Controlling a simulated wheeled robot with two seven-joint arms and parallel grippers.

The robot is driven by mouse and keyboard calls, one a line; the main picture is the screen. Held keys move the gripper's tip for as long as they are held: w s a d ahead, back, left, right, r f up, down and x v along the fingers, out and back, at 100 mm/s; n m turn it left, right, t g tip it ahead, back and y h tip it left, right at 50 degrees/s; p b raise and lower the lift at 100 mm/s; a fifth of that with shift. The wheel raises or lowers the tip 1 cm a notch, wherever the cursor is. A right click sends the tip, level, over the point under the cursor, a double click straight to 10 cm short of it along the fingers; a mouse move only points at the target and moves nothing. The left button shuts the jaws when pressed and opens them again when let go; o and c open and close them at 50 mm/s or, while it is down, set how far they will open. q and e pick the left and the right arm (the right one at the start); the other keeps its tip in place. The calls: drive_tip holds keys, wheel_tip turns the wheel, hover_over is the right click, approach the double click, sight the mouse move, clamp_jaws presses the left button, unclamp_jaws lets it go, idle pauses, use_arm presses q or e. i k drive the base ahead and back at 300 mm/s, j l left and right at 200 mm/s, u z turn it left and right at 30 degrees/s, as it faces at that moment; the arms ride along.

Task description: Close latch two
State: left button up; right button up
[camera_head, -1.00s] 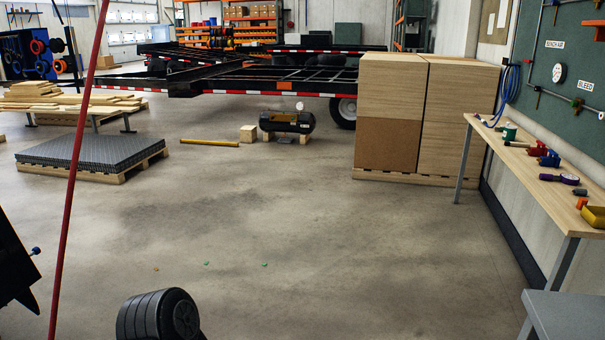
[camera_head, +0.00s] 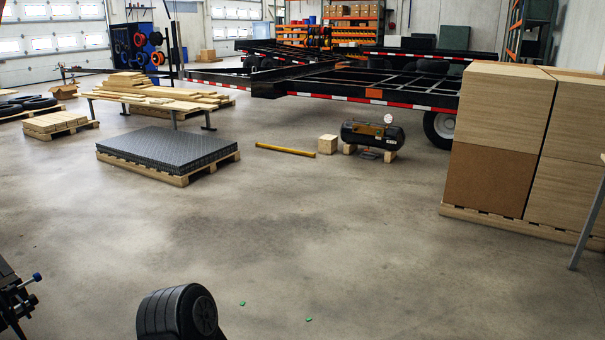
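I cannot make out any latch in the head view. A black trailer frame (camera_head: 390,93) with red and white edge tape stands across the back, and no latch can be told on it. At the lower left edge is a dark part with a blue-tipped knob (camera_head: 37,277), mostly cut off; I cannot tell what it is. A black ribbed rounded part (camera_head: 176,312) shows at the bottom edge; it may be part of my arm. Neither gripper's fingers are in view.
Stacked boards (camera_head: 495,140) on a pallet stand at the right. A pallet of dark plates (camera_head: 168,148) and a lumber bench (camera_head: 155,103) stand left. A black tank (camera_head: 372,135), wooden block (camera_head: 327,144) and yellow bar (camera_head: 286,150) are mid-floor. The near middle floor is mostly clear.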

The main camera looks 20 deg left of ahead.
sight(37, 277)
drive_tip(key=i+u, duration=0.3)
drive_tip(key=u, duration=0.15)
drive_tip(key=i+l+u, duration=0.15)
drive_tip(key=i+u, duration=0.15)
drive_tip(key=u, duration=0.2)
drive_tip(key=i+l+u, duration=0.2)
drive_tip(key=u, duration=0.25)
drive_tip(key=i+l+u, duration=0.3)
drive_tip(key=u, duration=0.2)
drive_tip(key=i+l+u, duration=0.15)
drive_tip(key=l+u, duration=0.3)
drive_tip(key=i+l+u, duration=0.25)
drive_tip(key=l, duration=0.15)
drive_tip(key=l+u, duration=0.2)
drive_tip(key=l, duration=0.2)
drive_tip(key=l+u, duration=0.25)
drive_tip(key=l, duration=0.2)
drive_tip(key=i+z, duration=0.25)
drive_tip(key=i, duration=0.2)
drive_tip(key=i+j+z, duration=0.2)
drive_tip(key=i, duration=0.3)
drive_tip(key=i+z, duration=0.25)
drive_tip(key=i, duration=0.2)
drive_tip(key=i+j+z, duration=0.45)
drive_tip(key=i+j, duration=0.2)
drive_tip(key=i, duration=0.2)
